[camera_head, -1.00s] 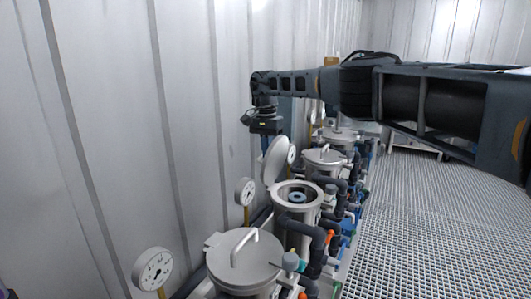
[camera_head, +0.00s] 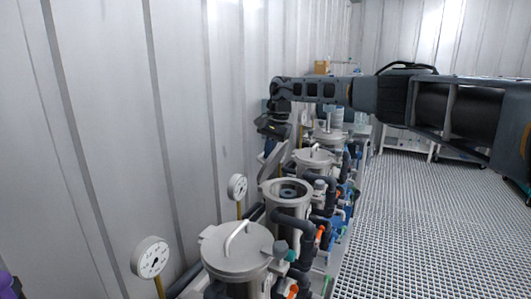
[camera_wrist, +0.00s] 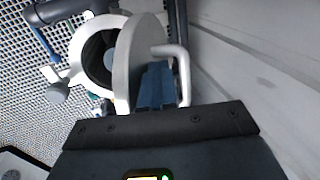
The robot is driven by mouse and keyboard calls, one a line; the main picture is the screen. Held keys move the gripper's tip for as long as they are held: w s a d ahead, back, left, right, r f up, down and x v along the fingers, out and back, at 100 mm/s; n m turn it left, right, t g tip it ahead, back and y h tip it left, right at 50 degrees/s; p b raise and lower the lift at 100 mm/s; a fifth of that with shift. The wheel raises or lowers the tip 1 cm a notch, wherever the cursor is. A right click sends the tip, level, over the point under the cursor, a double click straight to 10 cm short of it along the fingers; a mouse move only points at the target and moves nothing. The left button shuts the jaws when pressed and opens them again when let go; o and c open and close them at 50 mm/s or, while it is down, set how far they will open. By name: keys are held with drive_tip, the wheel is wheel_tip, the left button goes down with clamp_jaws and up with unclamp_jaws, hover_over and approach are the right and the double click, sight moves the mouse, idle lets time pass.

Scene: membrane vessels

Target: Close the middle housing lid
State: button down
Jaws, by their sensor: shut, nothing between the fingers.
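The middle housing (camera_head: 287,194) is a round grey vessel with its mouth open. Its lid (camera_head: 271,158) stands raised on the wall side, seen nearly edge-on. In the wrist view the lid (camera_wrist: 128,62) stands up beside the dark open mouth (camera_wrist: 98,58), with its bent handle (camera_wrist: 184,70) on the outer side. My gripper (camera_head: 268,133) is just above and behind the lid in the head view. In the wrist view its blue fingers (camera_wrist: 156,86) are shut, at the lid's outer face beside the handle. Whether they touch the lid cannot be told.
A nearer housing (camera_head: 237,247) has its lid shut, as does a farther housing (camera_head: 314,160). A gauge (camera_head: 237,187) stands by the corrugated wall (camera_head: 110,120). Dark pipes (camera_head: 296,225) run along the front. The grating floor (camera_head: 420,220) at right is clear.

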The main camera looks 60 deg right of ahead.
drive_tip(key=s+d+f+t+y+b, duration=0.1)
drive_tip(key=s+f+t+b, duration=0.6)
drive_tip(key=b, duration=0.6)
drive_tip(key=shift+s+d+t+b, duration=0.15)
drive_tip(key=shift+s+t+b, duration=0.15)
drive_tip(key=shift+s, duration=0.65)
drive_tip(key=shift+f, duration=0.1)
